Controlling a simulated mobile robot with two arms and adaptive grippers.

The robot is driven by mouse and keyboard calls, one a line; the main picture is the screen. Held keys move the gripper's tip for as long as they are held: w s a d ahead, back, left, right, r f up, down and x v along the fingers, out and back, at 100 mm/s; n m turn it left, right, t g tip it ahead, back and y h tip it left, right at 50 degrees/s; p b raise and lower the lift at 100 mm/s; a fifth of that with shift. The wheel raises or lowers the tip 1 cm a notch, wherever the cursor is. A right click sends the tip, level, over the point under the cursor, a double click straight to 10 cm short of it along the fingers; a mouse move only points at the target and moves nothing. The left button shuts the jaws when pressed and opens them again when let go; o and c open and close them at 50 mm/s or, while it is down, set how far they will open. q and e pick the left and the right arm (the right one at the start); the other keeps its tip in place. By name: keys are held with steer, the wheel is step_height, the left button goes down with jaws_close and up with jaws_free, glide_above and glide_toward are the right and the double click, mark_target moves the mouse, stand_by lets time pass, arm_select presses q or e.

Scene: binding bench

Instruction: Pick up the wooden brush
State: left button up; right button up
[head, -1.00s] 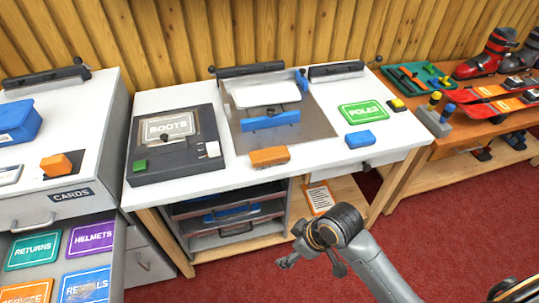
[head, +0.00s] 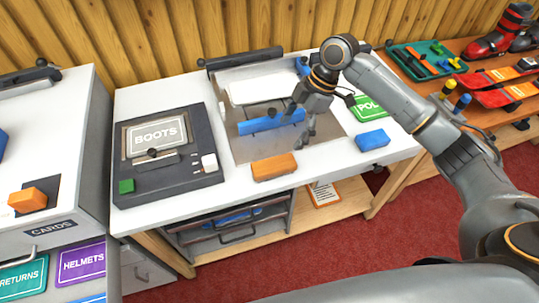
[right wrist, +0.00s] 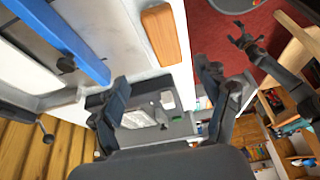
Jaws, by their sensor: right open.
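The wooden brush appears to be the orange-brown block (head: 274,167) at the front edge of the white bench. It also shows in the right wrist view (right wrist: 160,35), top centre. My right gripper (head: 300,122) is open and empty, above the bench by the blue bar of the binding press, behind and to the right of the block. Its two fingers stand apart in the right wrist view (right wrist: 163,76). My left gripper (right wrist: 245,38) shows small at the upper right of that view, over the red floor, away from the block. It is outside the head view.
A blue block (head: 372,140) lies right of the orange-brown one. The grey boots device (head: 180,187) stands at left. The blue bar (head: 258,123) and its metal plate lie behind. Another orange block (head: 34,200) sits on the left cabinet. White bench around the orange-brown block is free.

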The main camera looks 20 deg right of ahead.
glide_above(275, 164)
steer(key=d, duration=0.2)
steer(key=f, duration=0.5)
steer(key=shift+d+f+p, duration=0.2)
steer(key=shift+p, duration=0.2)
steer(key=p+x, duration=0.1)
steer(key=x, duration=0.5)
steer(key=shift+w+a+f+p, duration=0.15)
steer(key=shift+f+p, duration=0.1)
steer(key=shift+p, duration=0.15)
steer(key=shift+f, duration=0.2)
arm_select(q)
steer(key=shift+g, duration=0.3)
steer(key=s, duration=0.1)
steer(key=s+r, duration=0.1)
steer(key=s, duration=0.1)
steer(key=s+r, duration=0.1)
steer(key=s, duration=0.1)
steer(key=shift+s+a+r, duration=0.15)
steer(key=shift+a+r, duration=0.05)
steer(key=shift+w, duration=0.35)
arm_select(e)
steer(key=shift+f, duration=0.2)
steer(key=c, duration=1.3)
